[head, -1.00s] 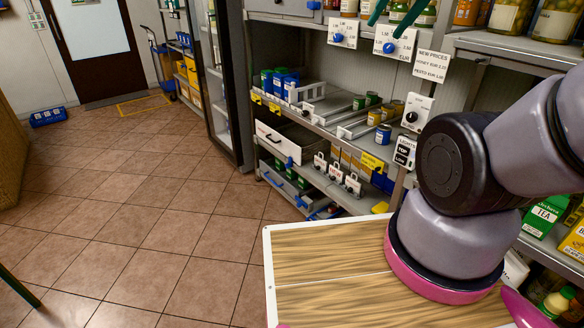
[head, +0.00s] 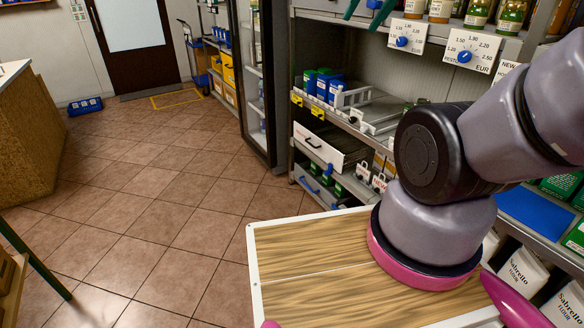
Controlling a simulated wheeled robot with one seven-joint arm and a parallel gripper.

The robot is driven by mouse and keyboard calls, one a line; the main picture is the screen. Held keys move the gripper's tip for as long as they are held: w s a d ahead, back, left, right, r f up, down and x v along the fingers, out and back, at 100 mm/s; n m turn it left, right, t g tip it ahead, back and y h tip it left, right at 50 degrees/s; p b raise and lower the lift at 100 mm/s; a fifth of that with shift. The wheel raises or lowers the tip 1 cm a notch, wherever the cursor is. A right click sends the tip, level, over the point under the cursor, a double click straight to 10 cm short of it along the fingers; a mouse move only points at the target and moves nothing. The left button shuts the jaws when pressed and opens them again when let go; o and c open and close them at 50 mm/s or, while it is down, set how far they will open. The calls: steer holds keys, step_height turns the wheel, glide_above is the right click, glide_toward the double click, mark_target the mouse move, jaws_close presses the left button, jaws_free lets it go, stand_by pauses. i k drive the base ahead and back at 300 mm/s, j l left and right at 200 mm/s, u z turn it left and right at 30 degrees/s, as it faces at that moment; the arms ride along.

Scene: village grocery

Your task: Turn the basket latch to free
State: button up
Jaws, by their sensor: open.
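A small blue basket or crate (head: 85,106) lies on the floor at the far left, near the dark door. It is too small to make out a latch on it. No part that I can surely call the basket latch shows in the head view. My gripper is out of view; only the thick upper links of my arm show at the right, and they cover part of the shelves.
A shelf unit (head: 340,183) with an open white drawer (head: 330,147) stands at centre right. Above it are price dials (head: 465,56). A wooden counter (head: 35,135) stands at left, with a green bar (head: 38,262) in front. The tiled floor (head: 160,215) between is clear.

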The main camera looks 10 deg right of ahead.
mark_target(328, 172)
steer(key=i+j+u, duration=0.3)
steer(key=i+u, duration=0.15)
steer(key=i+j+u, duration=0.1)
steer(key=i+u, duration=0.3)
steer(key=i+j+z, duration=0.2)
steer(key=i, duration=0.2)
steer(key=i+z, duration=0.25)
steer(key=i+j+z, duration=0.1)
steer(key=z, duration=0.3)
steer(key=i+j+z, duration=0.15)
steer(key=z, duration=0.2)
steer(key=i+j+z, duration=0.15)
steer(key=z, duration=0.25)
steer(key=i+j+z, duration=0.1)
steer(key=z, duration=0.25)
steer(key=i+j+z, duration=0.1)
steer(key=j+z, duration=0.15)
steer(key=z, duration=0.15)
steer(key=i+j+z, duration=0.1)
steer(key=j+z, duration=0.5)
steer(key=z, duration=0.15)
steer(key=i+l, duration=0.2)
steer(key=i, duration=0.15)
